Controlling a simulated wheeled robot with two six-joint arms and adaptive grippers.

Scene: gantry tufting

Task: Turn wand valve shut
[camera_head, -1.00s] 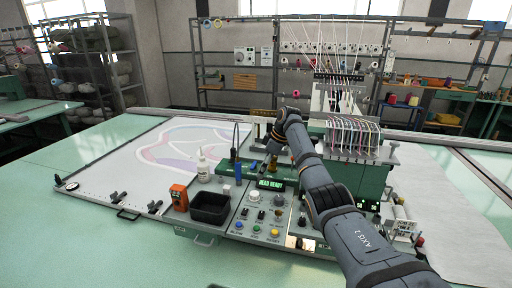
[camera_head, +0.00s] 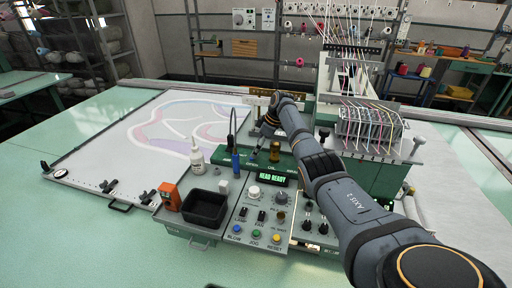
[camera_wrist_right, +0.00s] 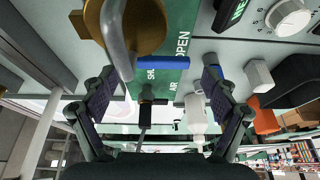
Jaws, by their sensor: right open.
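The wand valve's blue handle (camera_wrist_right: 163,62) shows in the right wrist view as a short bar across a green panel (camera_wrist_right: 180,35). White lettering beside it includes "OPEN" and a partly covered word. My right gripper (camera_wrist_right: 160,105) is open and empty, its two fingers spread wide on either side of the handle's line, without visible contact. In the head view my right gripper (camera_head: 258,147) points down over the green panel beside a brass cylinder (camera_head: 275,152); the arm and gripper hide much of the valve there. My left gripper is not in view.
A white bottle (camera_head: 197,160), an orange device (camera_head: 171,196) and a black bin (camera_head: 205,208) are nearby. The control box (camera_head: 262,215) has knobs and buttons. Threaded machinery (camera_head: 370,125) stands at right.

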